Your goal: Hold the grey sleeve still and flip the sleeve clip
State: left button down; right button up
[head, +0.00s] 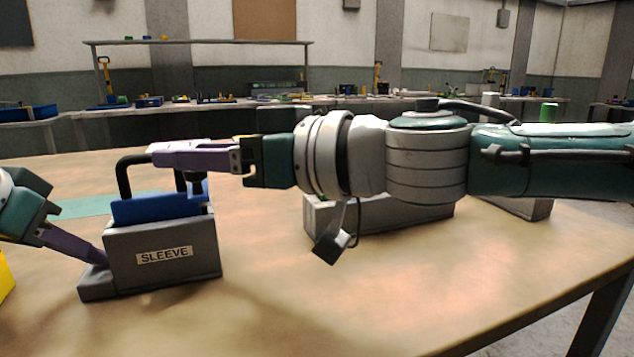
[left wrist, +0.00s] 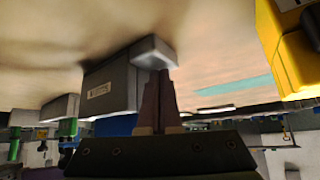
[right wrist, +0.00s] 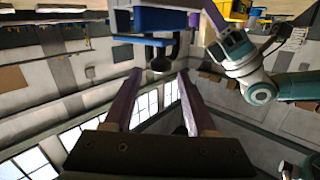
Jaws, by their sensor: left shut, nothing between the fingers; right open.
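The grey sleeve (head: 130,262), labelled SLEEVE, stands upright on the table with a blue block (head: 150,208) in its top. A black handle (head: 122,178) arches up from the block. A small black knob (head: 198,187) shows near its right end; I cannot tell which part is the clip. My left gripper (head: 103,259) is shut and empty, its tips at the low foot (left wrist: 152,50) of the sleeve. My right gripper (head: 154,152) is open and level above the block. In the right wrist view a dark round knob (right wrist: 162,63) appears between its fingertips.
A yellow object (head: 5,278) stands at the left edge, beside my left gripper. A teal mat (head: 85,206) lies behind the sleeve. Grey blocks (head: 430,217) stand to the right, partly hidden by my right arm. The front table area is clear.

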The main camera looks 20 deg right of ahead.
jog(key=shift+s+f+n, duration=0.15)
jog(key=shift+f+n, duration=0.15)
jog(key=shift+f, duration=0.1)
jog(key=s+d+t, duration=0.1)
jog(key=s+d, duration=0.7)
jog(key=d, duration=0.1)
jog(key=shift+s+f+y, duration=0.25)
jog(key=shift+f+y, duration=0.05)
jog(key=shift+f, duration=0.05)
jog(key=shift+s+a+m+t+h, duration=0.65)
jog(key=shift+a+m+t+h, duration=1.35)
jog(key=shift+a+h, duration=0.65)
jog(key=x, duration=1.1)
jog(key=shift+w+d+f, duration=0.1)
jog(key=shift+w+f, duration=0.15)
jog(key=shift+w, duration=0.15)
jog(key=shift+c, duration=0.3)
